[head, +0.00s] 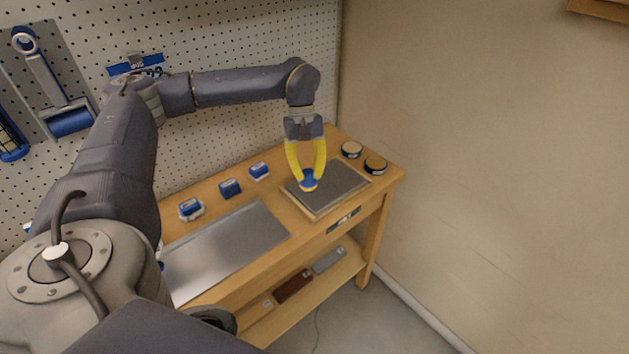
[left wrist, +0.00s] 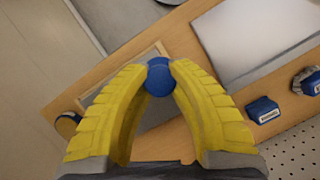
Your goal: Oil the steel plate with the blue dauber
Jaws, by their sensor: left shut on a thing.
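My left gripper (head: 308,172) reaches down from above with its yellow fingers shut on the blue dauber (head: 309,183). In the left wrist view the dauber's round blue top (left wrist: 160,78) sits between the fingertips; its underside is hidden. The dauber is over the dark grey pad in a shallow wooden tray (head: 318,214) at the bench's right part; I cannot tell whether it touches the pad. The bare, shiny steel plate (head: 225,250) lies flat to the left of the tray, and also shows in the left wrist view (left wrist: 245,30). My right gripper is not in view.
Several blue blocks, such as one (head: 230,188), stand along the bench's back edge. Two round tins, one nearer (head: 375,166), stand right of the tray. A perforated wall (head: 230,40) rises behind the bench (head: 400,176). The steel plate's top is clear.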

